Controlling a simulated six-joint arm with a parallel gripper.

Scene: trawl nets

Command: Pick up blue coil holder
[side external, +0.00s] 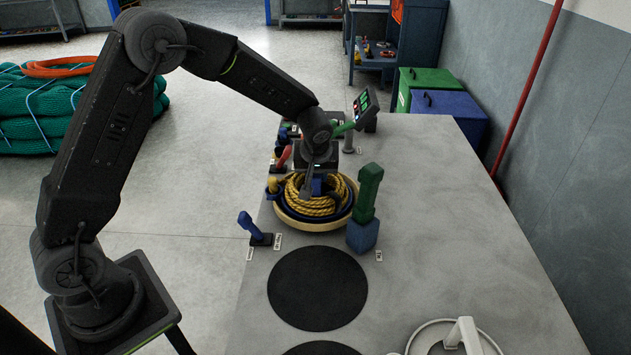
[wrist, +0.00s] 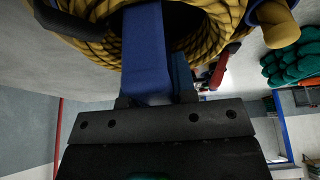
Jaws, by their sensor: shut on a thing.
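The blue coil holder (side external: 317,184) stands in the round tan-rimmed base with yellow rope (side external: 297,198) coiled around it. In the wrist view its blue post (wrist: 148,55) fills the middle, and the yellow rope (wrist: 215,22) curves around it. My gripper (side external: 313,190) points down over the middle of the coil and is shut on the blue post. The fingertips are mostly hidden by the post and rope. I cannot tell whether the holder is clear of its base.
A green post on a blue block (side external: 362,237) stands close at the right of the coil. A blue-handled lever (side external: 247,224) stands at the left. More levers and a tilted control panel (side external: 365,105) are behind. A black round mat (side external: 317,288) in front is empty.

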